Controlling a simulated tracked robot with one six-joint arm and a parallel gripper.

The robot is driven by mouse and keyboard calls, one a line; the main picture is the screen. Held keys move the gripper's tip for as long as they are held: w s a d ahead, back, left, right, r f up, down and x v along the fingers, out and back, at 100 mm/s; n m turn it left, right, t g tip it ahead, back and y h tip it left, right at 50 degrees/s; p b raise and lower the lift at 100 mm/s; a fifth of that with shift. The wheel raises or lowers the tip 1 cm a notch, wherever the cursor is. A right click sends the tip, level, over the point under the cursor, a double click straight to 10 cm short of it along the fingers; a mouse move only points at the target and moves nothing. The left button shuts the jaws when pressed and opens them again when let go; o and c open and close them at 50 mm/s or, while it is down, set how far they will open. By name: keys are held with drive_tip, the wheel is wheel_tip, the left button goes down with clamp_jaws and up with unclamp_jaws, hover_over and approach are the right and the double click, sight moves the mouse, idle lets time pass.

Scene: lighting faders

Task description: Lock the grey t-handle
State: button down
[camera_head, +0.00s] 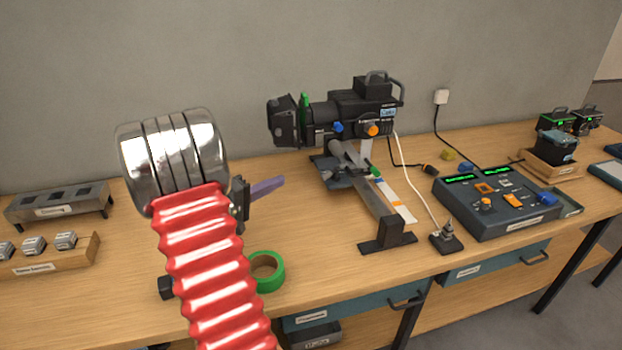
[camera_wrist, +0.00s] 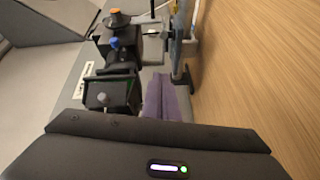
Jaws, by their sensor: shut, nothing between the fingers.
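A black stage light (camera_head: 362,115) is mounted on a slanted grey bar (camera_head: 372,193) above the bench. It carries an orange knob (camera_head: 372,130), a blue knob (camera_head: 338,128) and a green piece (camera_head: 305,108). A grey cylindrical part (camera_head: 340,150) sits just under the light; I cannot tell whether this is the grey t-handle. My gripper (camera_head: 268,187) has purple fingers, shut and empty, left of the light and apart from it. The wrist view shows the fingers (camera_wrist: 160,98) beside the black light body (camera_wrist: 112,92), with the blue knob (camera_wrist: 114,42) and orange knob (camera_wrist: 115,13) beyond.
A green tape roll (camera_head: 267,271) lies below my gripper. A dark control console (camera_head: 495,203) stands at the right. A small black stand (camera_head: 446,241) and cables lie between light and console. A grey rack (camera_head: 60,205) is at the left. A wall (camera_head: 250,50) closes the back.

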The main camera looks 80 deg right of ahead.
sight(330, 175)
drive_tip(key=shift+s+d, duration=0.1)
drive_tip(key=s+d+f, duration=0.1)
drive_tip(key=s+d, duration=0.6)
drive_tip(key=s, duration=0.1)
drive_tip(key=shift+s, duration=0.35)
idle(0.5)
drive_tip(key=shift+d+f, duration=0.1)
idle(0.3)
drive_tip(key=shift+t, duration=0.3)
